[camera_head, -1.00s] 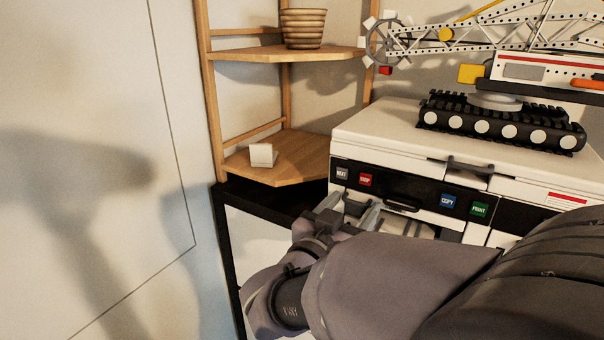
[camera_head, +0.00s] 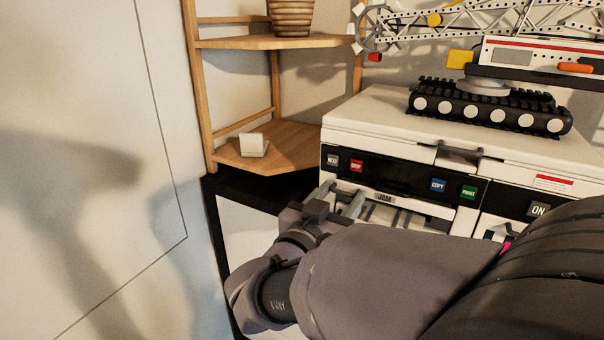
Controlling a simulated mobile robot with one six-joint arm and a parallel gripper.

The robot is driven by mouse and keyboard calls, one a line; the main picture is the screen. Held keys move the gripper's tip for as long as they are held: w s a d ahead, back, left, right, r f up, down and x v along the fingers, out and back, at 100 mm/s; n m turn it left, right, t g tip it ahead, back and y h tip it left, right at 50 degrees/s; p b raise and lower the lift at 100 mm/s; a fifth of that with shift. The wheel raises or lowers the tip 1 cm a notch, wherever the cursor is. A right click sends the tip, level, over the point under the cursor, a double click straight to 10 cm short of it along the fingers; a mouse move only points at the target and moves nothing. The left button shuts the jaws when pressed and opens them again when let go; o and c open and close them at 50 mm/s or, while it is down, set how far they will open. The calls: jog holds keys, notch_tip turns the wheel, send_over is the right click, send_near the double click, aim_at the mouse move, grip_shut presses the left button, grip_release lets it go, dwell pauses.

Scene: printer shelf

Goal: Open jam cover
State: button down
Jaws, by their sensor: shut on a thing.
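The white printer (camera_head: 450,140) stands at the right, with a black front panel. Below the panel's black handle, a strip with a small label reading JAM, the jam cover (camera_head: 385,197), shows at the front. Dark slots and pale inner parts show just under it. My gripper (camera_head: 343,200) is at the left end of this strip, its grey fingers against the printer front. It is shut on the cover's edge, though the exact contact is small and partly hidden by my wrist. My forearm hides the lower printer front.
NEXT, STOP, COPY and PRINT buttons sit on the panel, and an ON button (camera_head: 538,209) is at the right. A tracked crane model (camera_head: 490,105) stands on the printer. A wooden corner shelf (camera_head: 285,147) holds a white block (camera_head: 254,145) and a pot (camera_head: 291,18).

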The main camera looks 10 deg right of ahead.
jog(key=shift+v, duration=0.8)
jog(key=c, duration=0.9)
grip_release()
jog(key=shift+w+d, duration=0.1)
jog(key=shift+o, duration=0.5)
jog(key=shift+d, duration=0.1)
